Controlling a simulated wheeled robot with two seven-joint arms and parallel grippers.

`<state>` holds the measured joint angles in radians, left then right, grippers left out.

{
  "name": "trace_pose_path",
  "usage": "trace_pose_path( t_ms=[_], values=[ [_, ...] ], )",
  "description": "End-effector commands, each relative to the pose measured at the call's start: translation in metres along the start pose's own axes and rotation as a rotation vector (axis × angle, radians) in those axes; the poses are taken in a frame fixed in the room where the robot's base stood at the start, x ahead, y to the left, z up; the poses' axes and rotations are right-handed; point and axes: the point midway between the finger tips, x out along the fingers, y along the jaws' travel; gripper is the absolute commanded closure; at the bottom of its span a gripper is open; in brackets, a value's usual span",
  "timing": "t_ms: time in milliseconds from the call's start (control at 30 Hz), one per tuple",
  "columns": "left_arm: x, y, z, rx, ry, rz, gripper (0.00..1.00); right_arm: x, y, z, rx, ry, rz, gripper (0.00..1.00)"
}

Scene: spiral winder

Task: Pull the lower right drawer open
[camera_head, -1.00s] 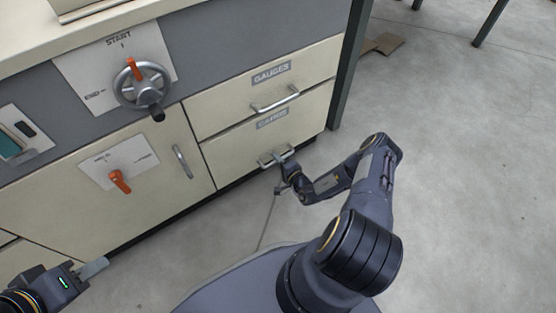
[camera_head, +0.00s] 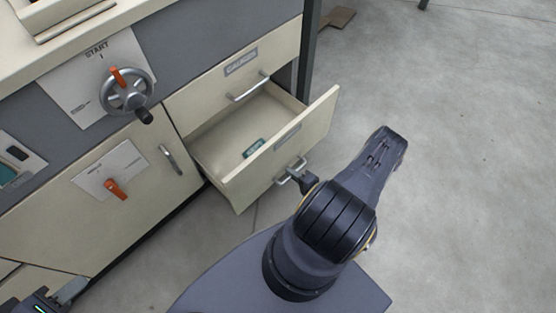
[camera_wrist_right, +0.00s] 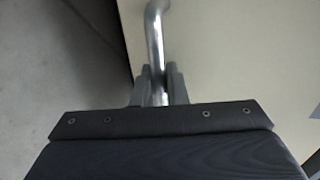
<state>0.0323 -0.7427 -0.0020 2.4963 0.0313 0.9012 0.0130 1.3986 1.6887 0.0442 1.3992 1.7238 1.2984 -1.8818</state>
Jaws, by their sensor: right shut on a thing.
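The lower right drawer (camera_head: 280,165) stands pulled well out of the cabinet in the head view, below the closed upper drawer. A small teal object (camera_head: 254,148) lies inside on its floor. My right gripper (camera_wrist_right: 156,88) is shut on the drawer's metal bar handle (camera_wrist_right: 155,40) in the right wrist view. In the head view the handle (camera_head: 291,171) shows at the front panel, with my right arm partly covering the gripper. My left gripper (camera_head: 70,290) is at the lower left edge of the head view, away from the drawer; its jaw gap is not clear.
The upper drawer (camera_head: 233,80) with its handle is closed. A handwheel (camera_head: 127,92) and an orange-red switch (camera_head: 116,190) are on the cabinet front. A dark table leg (camera_head: 308,50) stands behind the open drawer. The concrete floor (camera_head: 470,180) at right is clear.

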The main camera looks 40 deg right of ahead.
Motion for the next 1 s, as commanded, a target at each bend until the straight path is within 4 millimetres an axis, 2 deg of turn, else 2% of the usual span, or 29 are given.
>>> trace_pose_path(
  t_ms=[33, 200, 400, 600, 933, 967, 1000],
  values=[
    [-0.002, 0.001, -0.001, 0.000, 0.000, 0.000, 0.64, -0.013, 0.002, -0.001, 0.001, 0.003, 0.002, 1.00],
    [-0.003, 0.002, -0.002, 0.000, 0.000, 0.000, 0.64, -0.042, 0.009, 0.000, 0.000, 0.002, 0.001, 1.00],
    [-0.004, 0.002, -0.002, 0.000, 0.000, 0.000, 0.64, -0.062, 0.013, 0.000, -0.001, 0.000, -0.001, 1.00],
    [-0.004, 0.002, -0.002, 0.000, 0.000, 0.000, 0.64, -0.070, 0.015, 0.000, -0.002, 0.000, 0.000, 1.00],
    [-0.004, 0.002, -0.002, 0.000, 0.000, 0.000, 0.64, -0.070, 0.015, 0.000, -0.002, 0.000, 0.000, 1.00],
    [-0.004, 0.002, -0.002, 0.000, 0.000, 0.000, 0.64, -0.070, 0.015, 0.000, -0.002, 0.000, 0.000, 0.85],
    [-0.004, 0.002, -0.002, 0.000, 0.000, 0.000, 0.64, -0.070, 0.015, 0.000, -0.002, 0.000, 0.000, 0.80]
  ],
)
